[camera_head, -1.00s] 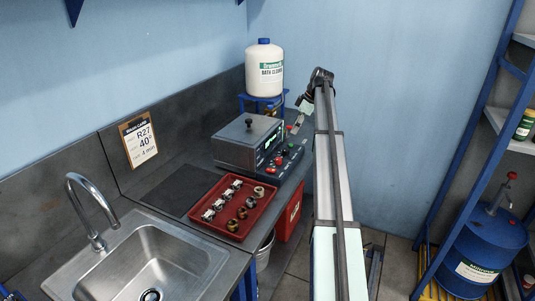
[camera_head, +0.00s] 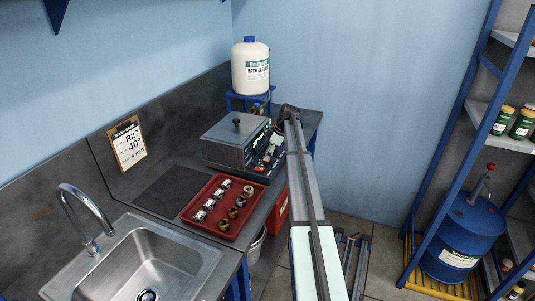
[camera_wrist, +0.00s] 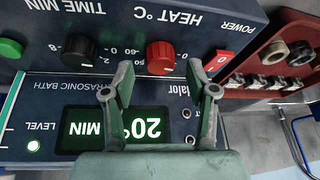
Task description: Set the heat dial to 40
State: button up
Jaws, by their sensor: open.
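The red heat dial (camera_wrist: 160,58) is on the front panel of the ultrasonic bath, under the label HEAT °C, which appears upside down in the wrist view. My gripper (camera_wrist: 164,80) is open, its two fingers spread to either side of the dial's near edge. I cannot tell whether they touch it. The dial's exact setting is unclear. A lit display (camera_wrist: 115,130) shows 20 and MIN, partly covered by my gripper. In the head view the bath (camera_head: 232,140) stands on the bench, and my arm covers part of its panel.
The black time dial (camera_wrist: 80,47) and red power switch (camera_wrist: 221,63) flank the heat dial closely. A red tray (camera_head: 192,212) of small fittings lies beside the bath. A wall card (camera_head: 128,143) reads R27, 40°, 4 min. A white jug (camera_head: 250,72) stands behind.

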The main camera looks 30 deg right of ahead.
jog(key=shift+x, duration=0.75)
jog(key=shift+c, duration=0.4)
grip_shut()
